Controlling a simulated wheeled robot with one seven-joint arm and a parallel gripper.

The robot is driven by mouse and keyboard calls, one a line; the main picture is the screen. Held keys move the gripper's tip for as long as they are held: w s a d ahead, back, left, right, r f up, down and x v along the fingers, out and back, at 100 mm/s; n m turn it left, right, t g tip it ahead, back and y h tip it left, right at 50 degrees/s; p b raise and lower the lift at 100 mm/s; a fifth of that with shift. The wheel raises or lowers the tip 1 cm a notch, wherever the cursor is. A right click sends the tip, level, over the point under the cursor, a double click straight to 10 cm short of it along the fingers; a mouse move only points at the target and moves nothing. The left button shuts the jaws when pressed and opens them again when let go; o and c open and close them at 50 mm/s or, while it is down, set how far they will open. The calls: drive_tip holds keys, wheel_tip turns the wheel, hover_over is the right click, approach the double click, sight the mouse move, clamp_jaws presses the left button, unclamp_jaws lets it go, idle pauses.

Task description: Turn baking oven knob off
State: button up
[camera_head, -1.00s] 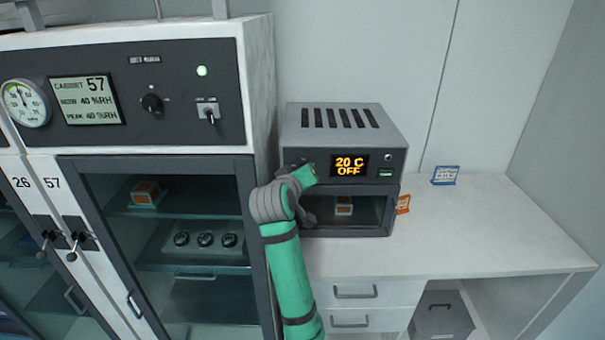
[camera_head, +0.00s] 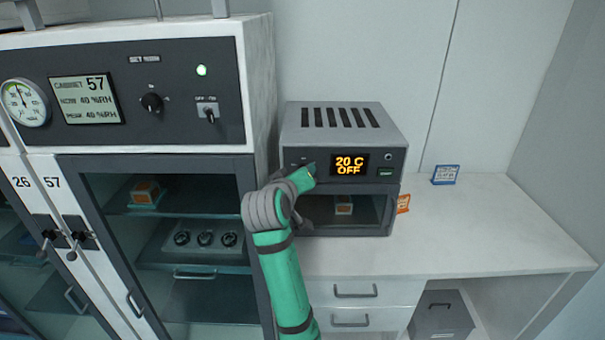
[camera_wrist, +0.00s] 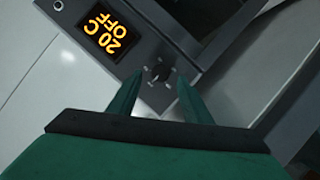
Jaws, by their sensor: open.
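The baking oven (camera_head: 345,135) is a grey box on the white bench, with a dark front panel. Its display (camera_head: 349,165) reads "20 C OFF" in orange, and it also shows in the wrist view (camera_wrist: 104,27). The oven knob (camera_wrist: 160,73) is small, round and dark, with pale marks around it. My gripper (camera_wrist: 155,97) is open, with one fingertip on each side below the knob in the wrist view; I see a gap and no grip on it. In the head view my arm covers the knob.
A tall cabinet (camera_head: 258,100) stands close on the left of the oven. The bench top (camera_head: 500,225) there is clear.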

drive_tip(key=v, duration=0.7)
drive_tip(key=s+a+f+y, duration=0.1)
drive_tip(key=s+f, duration=0.4)
drive_tip(key=f, duration=0.8)
drive_tip(key=s+a+f+y, duration=0.15)
drive_tip(key=s+f, duration=0.35)
drive_tip(key=f, duration=0.8)
drive_tip(key=s+d+f+m, duration=0.1)
drive_tip(key=s+f, duration=0.4)
drive_tip(key=s, duration=0.3)
drive_tip(key=s+f+m, duration=0.1)
drive_tip(key=s+f, duration=0.4)
drive_tip(key=s, duration=0.3)
drive_tip(key=s+d+r+m, duration=0.1)
drive_tip(key=s+d, duration=0.1)
drive_tip(key=s, duration=1)
drive_tip(key=s+d+r+m+t, duration=0.1)
drive_tip(key=s+d+r, duration=0.1)
drive_tip(key=s, duration=1.1)
drive_tip(key=shift+m+y, duration=0.35)
drive_tip(key=shift+m, duration=0.05)
drive_tip(key=shift+d, duration=0.15)
drive_tip(key=shift+c, duration=0.4)
